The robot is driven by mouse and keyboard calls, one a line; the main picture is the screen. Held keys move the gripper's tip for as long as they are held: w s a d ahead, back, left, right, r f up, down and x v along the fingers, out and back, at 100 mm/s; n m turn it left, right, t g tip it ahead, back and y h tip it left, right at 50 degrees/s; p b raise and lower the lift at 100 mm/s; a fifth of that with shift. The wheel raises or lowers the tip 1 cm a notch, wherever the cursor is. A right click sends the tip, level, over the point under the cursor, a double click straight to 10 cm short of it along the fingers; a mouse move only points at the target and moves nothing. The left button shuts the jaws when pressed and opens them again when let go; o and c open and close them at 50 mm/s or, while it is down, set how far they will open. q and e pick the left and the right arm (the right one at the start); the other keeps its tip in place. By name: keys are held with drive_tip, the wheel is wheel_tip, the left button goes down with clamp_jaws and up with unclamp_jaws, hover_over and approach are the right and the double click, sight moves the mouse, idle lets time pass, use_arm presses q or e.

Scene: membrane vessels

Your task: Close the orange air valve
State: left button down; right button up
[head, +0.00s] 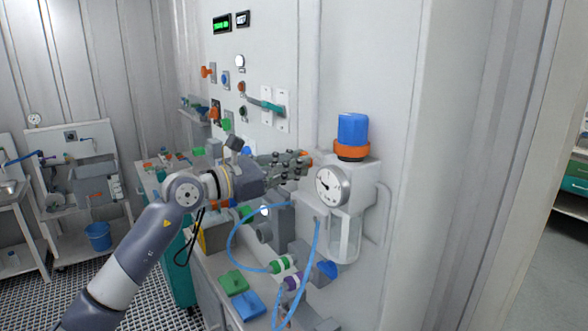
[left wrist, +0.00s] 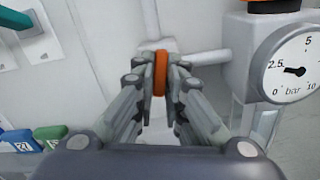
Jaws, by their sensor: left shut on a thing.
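The orange air valve (left wrist: 160,74) is a small orange handle on a grey pipe fitting at the wall. My left gripper (left wrist: 160,85) is shut on it, with a finger on each side of the handle. In the head view my left gripper (head: 302,163) reaches in from the left, and only a bit of orange shows at its fingertips. Next to it stands the air regulator (head: 352,195), with a blue knob (head: 353,129), an orange ring and a pressure gauge (head: 332,186). In the left wrist view the gauge (left wrist: 294,68) needle points near 2.5 bar. My right gripper is not in view.
A blue hose (head: 233,243) loops below the regulator. A teal-handled lever (head: 266,105) is on the wall to the left. Green and blue blocks (head: 234,282) lie on the bench below. A blue bucket (head: 98,236) stands at the far left.

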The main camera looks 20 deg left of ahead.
use_arm(q)
drive_tip(key=shift+m+b, duration=6.7)
drive_tip(key=shift+m, duration=0.8)
drive_tip(key=c, duration=1.7)
unclamp_jaws()
drive_tip(key=shift+o, duration=0.2)
drive_tip(key=v, duration=1.2)
